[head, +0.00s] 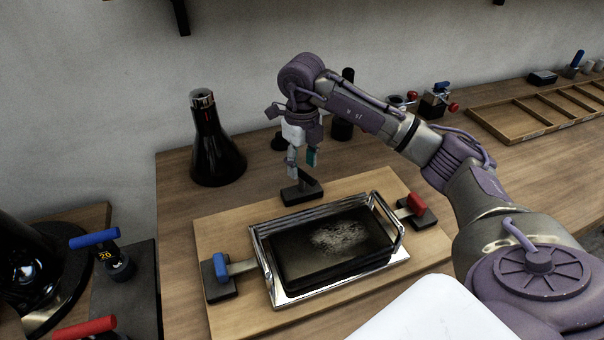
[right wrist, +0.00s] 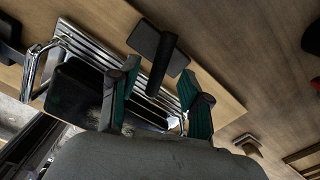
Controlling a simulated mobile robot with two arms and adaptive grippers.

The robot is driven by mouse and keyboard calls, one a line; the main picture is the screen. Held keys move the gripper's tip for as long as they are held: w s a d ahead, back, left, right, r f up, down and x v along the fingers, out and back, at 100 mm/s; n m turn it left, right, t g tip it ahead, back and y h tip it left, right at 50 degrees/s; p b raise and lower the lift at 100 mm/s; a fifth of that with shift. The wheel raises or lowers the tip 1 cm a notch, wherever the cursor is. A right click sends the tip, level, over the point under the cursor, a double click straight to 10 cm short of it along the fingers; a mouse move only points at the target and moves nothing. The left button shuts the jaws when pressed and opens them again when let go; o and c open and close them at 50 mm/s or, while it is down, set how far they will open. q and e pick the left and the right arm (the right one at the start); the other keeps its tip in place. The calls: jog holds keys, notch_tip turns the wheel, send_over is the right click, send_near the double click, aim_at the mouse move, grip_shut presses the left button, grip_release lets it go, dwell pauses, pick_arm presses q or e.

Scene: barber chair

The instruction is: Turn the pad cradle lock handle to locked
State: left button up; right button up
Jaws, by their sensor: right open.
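The metal cradle (head: 262,262) holds a dark rectangular pad (head: 325,243) with a pale scuffed patch. Behind it, a black handle on a black block (head: 301,192) is fixed to the wooden board; it also shows in the right wrist view (right wrist: 160,60). A blue-gripped lever (head: 221,266) is at the cradle's left and a red-gripped lever (head: 417,203) at its right. I cannot tell which is the lock handle. My right gripper (head: 302,165) points down, open and empty, just above the black handle. Its teal-padded fingers (right wrist: 168,80) are spread apart. My left gripper is not in view.
The wooden board (head: 218,322) lies on a wooden bench. A black cone-shaped vessel (head: 212,148) stands behind left, and a dark cylinder (head: 343,122) stands behind the gripper. A compartment tray (head: 515,122) is at far right. More blue and red handles are at lower left.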

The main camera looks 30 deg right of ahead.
aim_at(301, 170)
notch_tip(301, 170, up, 7)
jog(key=shift+r, duration=0.2)
jog(key=shift+w+d+r+y+b, duration=0.3)
jog(key=shift+d+r+y, duration=0.1)
jog(key=shift+d, duration=0.1)
jog(key=shift+w+d+r+y+b, duration=0.15)
jog(key=shift+d+r+y+b, duration=0.15)
jog(key=shift+d+r, duration=0.15)
jog(key=shift+y, duration=0.4)
jog(key=f, duration=0.4)
jog(key=a+f+p, duration=0.1)
jog(key=f, duration=0.3)
jog(key=a+f+p, duration=0.1)
jog(key=f, duration=0.3)
jog(key=shift+s+f, duration=0.15)
jog(key=shift+f, duration=0.25)
jog(key=shift+c, duration=0.4)
grip_shut()
